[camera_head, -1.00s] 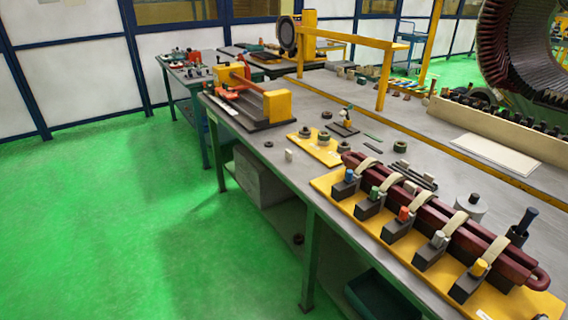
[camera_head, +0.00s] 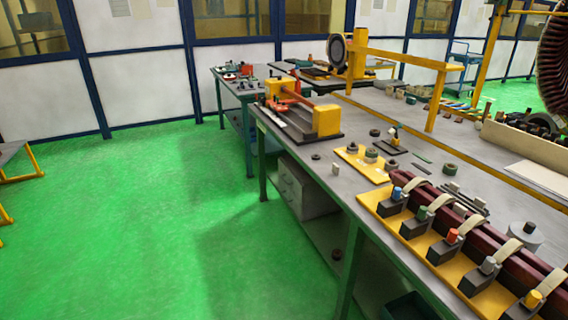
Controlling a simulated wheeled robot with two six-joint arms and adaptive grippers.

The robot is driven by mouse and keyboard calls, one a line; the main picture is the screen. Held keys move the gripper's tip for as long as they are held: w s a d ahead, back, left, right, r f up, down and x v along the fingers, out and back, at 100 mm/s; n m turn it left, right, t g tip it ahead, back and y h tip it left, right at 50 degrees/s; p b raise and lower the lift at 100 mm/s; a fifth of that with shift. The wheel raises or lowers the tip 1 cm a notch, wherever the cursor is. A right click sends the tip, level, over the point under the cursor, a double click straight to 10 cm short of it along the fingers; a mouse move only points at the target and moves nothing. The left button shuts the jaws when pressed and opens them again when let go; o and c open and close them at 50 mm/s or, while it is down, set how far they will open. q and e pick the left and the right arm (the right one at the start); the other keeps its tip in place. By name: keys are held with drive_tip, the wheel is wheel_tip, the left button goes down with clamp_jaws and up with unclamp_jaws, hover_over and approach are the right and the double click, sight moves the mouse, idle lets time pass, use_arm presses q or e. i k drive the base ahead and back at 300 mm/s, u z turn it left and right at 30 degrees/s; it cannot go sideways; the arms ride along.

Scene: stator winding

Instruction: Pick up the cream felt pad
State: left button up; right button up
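A flat, pale cream sheet (camera_head: 537,177) lies on the grey bench near the right edge, behind the yellow strip. It may be the cream felt pad, but I cannot tell for sure. Neither of my grippers is in view.
The long grey bench (camera_head: 385,105) bears a yellow fixture with dark red bars (camera_head: 478,232), a yellow plate with dark rings (camera_head: 362,163) and an orange-and-yellow clamp device (camera_head: 325,120). A yellow gantry (camera_head: 436,100) rises behind. Green floor (camera_head: 150,230) is open at left.

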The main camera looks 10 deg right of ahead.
sight(335, 169)
drive_tip(key=u, duration=0.6)
drive_tip(key=i, duration=1.15)
drive_tip(key=u, duration=0.35)
drive_tip(key=i, duration=1.1)
drive_tip(key=z, duration=1.05)
drive_tip(key=i, duration=0.85)
drive_tip(key=z, duration=1.1)
drive_tip(key=i, duration=0.2)
drive_tip(key=z, duration=0.05)
